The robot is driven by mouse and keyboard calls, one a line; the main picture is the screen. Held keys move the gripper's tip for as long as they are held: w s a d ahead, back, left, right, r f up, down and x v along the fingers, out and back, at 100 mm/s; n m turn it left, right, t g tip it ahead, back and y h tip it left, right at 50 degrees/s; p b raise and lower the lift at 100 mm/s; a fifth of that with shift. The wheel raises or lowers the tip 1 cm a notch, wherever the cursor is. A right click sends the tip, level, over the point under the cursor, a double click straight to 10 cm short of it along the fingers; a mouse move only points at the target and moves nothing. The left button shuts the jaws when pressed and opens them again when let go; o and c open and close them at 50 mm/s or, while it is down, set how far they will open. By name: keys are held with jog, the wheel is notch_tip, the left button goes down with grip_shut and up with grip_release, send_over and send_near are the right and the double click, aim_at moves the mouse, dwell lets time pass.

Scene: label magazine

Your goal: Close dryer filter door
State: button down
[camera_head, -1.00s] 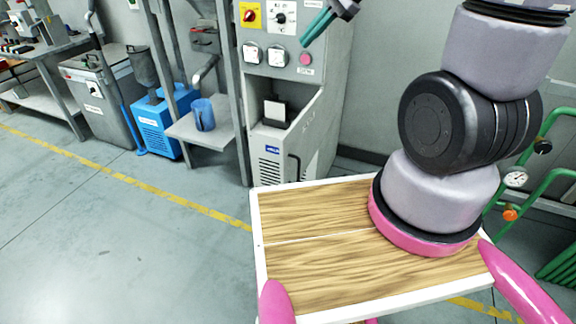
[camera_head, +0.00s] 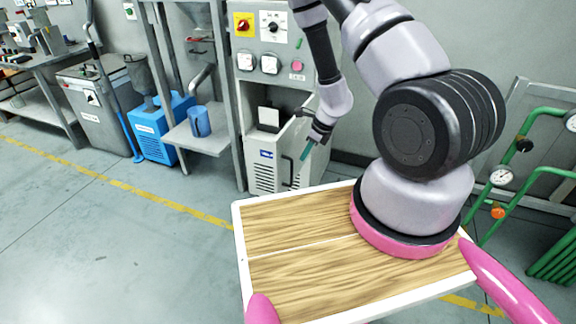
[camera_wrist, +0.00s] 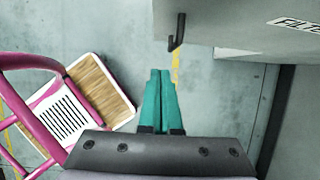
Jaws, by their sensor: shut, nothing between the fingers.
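The dryer (camera_head: 252,100) is a grey cabinet with a switch panel on top and an open recess in its lower front. Its grey filter door (camera_head: 287,142) appears to stand out from the cabinet, open, with a black handle (camera_head: 288,170). My gripper (camera_head: 304,151) has teal fingers, shut and empty, pointing down just right of the handle in the head view. In the wrist view the fingers (camera_wrist: 160,75) are together, below the black handle (camera_wrist: 177,32) and apart from it. A label (camera_wrist: 297,24) shows at the top right there. My wrist hides part of the door.
A blue machine (camera_head: 155,130) is farther left. Green pipes with gauges (camera_head: 500,176) are at the right.

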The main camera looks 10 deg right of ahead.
aim_at(285, 168)
jog(key=w+a+f, duration=0.1)
jog(key=a+f, duration=0.1)
jog(key=f, duration=0.1)
jog(key=w+a+f, duration=0.2)
jog(key=f, duration=0.1)
jog(key=w+a+f, duration=0.1)
jog(key=a+f, duration=0.1)
jog(key=f, duration=0.1)
jog(key=shift+w, duration=0.35)
